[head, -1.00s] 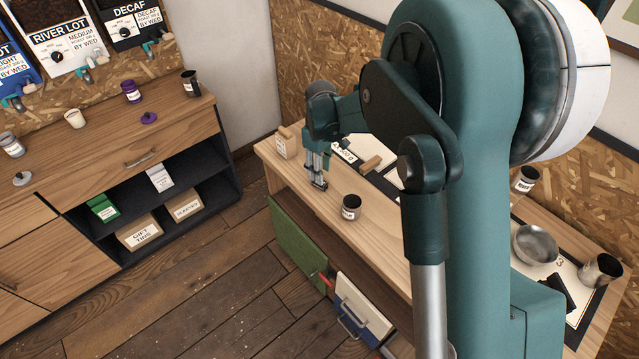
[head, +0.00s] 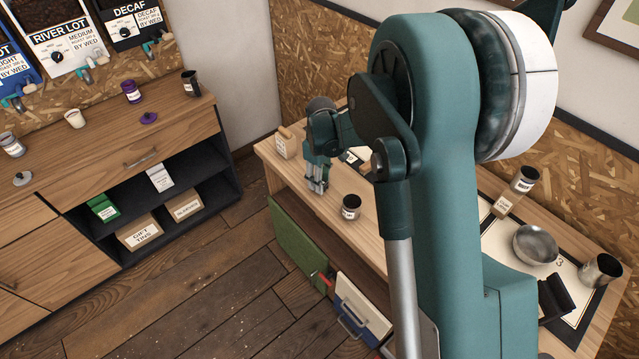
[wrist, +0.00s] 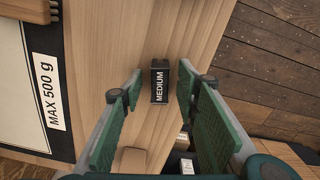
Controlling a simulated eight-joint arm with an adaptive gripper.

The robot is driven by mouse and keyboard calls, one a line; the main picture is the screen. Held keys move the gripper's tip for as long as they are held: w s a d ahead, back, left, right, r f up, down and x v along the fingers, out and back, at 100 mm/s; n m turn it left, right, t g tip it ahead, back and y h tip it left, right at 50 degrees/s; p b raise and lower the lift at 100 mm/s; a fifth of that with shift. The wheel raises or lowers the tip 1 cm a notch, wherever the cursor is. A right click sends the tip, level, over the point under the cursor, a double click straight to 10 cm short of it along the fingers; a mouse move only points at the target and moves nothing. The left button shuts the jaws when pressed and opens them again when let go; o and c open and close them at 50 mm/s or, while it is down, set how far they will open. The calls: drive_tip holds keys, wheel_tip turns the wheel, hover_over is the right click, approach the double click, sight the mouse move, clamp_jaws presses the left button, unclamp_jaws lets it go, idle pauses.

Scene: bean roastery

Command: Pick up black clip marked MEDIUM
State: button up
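The black clip marked MEDIUM (wrist: 160,82) lies on the light wooden table in the wrist view, ahead of my fingertips and between their lines. Its white lettering reads along its length. My gripper (wrist: 166,88) is open, with a green-padded finger on either side and nothing between them. In the head view my gripper (head: 317,184) points down over the left part of the table, near its front edge. I cannot make out the clip in the head view.
A dark labelled tin (head: 351,207) stands right of my gripper. A wooden block with a label (head: 287,143) stands behind it at left. A sheet marked MAX 500 g (wrist: 28,85) lies beside the clip. A metal bowl (head: 535,245) and dark scoop-like item (head: 556,297) are far right.

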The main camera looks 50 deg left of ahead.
drive_tip(key=c, duration=0.7)
drive_tip(key=shift+c, duration=0.2)
drive_tip(key=shift+r, duration=0.15)
wheel_tip(320, 180, up, 10)
idle(0.4)
idle(0.4)
